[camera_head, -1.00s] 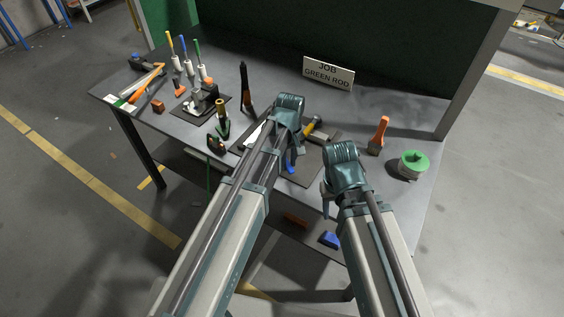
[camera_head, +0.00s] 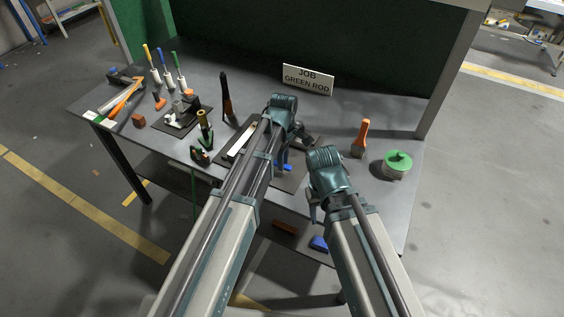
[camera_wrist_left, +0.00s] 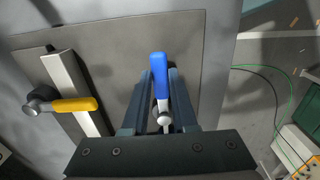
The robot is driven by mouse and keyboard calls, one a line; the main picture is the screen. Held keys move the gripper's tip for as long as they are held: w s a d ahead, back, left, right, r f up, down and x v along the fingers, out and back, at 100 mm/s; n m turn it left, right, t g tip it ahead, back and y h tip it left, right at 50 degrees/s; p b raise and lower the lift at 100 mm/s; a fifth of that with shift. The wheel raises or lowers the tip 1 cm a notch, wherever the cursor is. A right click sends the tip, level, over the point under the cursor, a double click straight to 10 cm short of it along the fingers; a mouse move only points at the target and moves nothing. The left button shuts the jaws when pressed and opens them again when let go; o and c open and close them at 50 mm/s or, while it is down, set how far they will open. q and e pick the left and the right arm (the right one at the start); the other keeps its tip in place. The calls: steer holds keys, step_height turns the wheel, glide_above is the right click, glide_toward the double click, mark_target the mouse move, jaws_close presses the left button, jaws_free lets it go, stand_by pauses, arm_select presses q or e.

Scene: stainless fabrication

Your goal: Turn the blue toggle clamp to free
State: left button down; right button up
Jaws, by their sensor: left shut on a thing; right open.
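The blue toggle clamp's handle (camera_wrist_left: 158,75) lies between the two fingers of my left gripper (camera_wrist_left: 158,98) in the left wrist view. The fingers are shut on it, near the silver pivot end. In the head view only a small blue part of the clamp (camera_head: 285,167) shows below my left gripper (camera_head: 283,152); the rest is hidden. My right gripper (camera_head: 313,207) is open and empty, near the bench's front edge.
A yellow-handled clamp (camera_wrist_left: 75,105) crosses a metal bar (camera_wrist_left: 70,80) beside the blue clamp. A brush (camera_head: 361,138) and green-lidded tin (camera_head: 397,165) stand at right. A sign (camera_head: 307,78) stands behind. Several tools occupy the bench's left.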

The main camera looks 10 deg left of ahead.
arm_select(q)
steer(key=shift+w, duration=0.1)
stand_by(0.3)
steer(key=c, duration=0.7)
jaws_free()
step_height(320, 180, up, 14)
steer(key=p, duration=1.3)
steer(key=shift+p, duration=0.4)
steer(key=shift+f, duration=0.15)
steer(key=s+f+m+b, duration=0.2)
steer(key=s+m, duration=0.7)
steer(key=s+d+f+m+y+b, duration=0.1)
steer(key=s+f+m+b, duration=0.2)
steer(key=s+m, duration=0.5)
steer(key=shift+s+f+m, duration=0.15)
steer(key=shift+s+m, duration=0.25)
steer(key=shift+s, duration=0.45)
